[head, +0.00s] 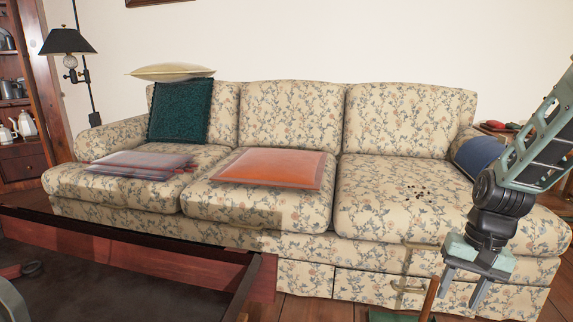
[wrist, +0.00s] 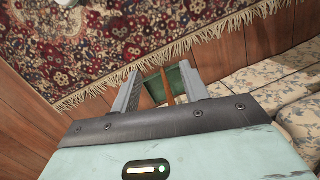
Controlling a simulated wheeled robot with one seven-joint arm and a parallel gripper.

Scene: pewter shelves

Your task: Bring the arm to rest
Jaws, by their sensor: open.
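My gripper (head: 464,288) hangs at the lower right in the head view, in front of the right part of the floral sofa (head: 285,190). Its jaws point down and are apart. In the wrist view my gripper (wrist: 160,90) shows its two fingers spread. Below and between them, a brown stick and a dark green flat piece (wrist: 168,85) show near the floor; the gripper does not appear to hold them.
The sofa bears an orange cushion (head: 270,168), a grey-and-red cushion (head: 140,163), a teal pillow (head: 181,111) and a blue pillow (head: 482,159). Small dark crumbs (head: 420,192) lie on its right seat. A dark wooden table (head: 130,253) stands at lower left. A fringed rug (wrist: 100,40) covers floor.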

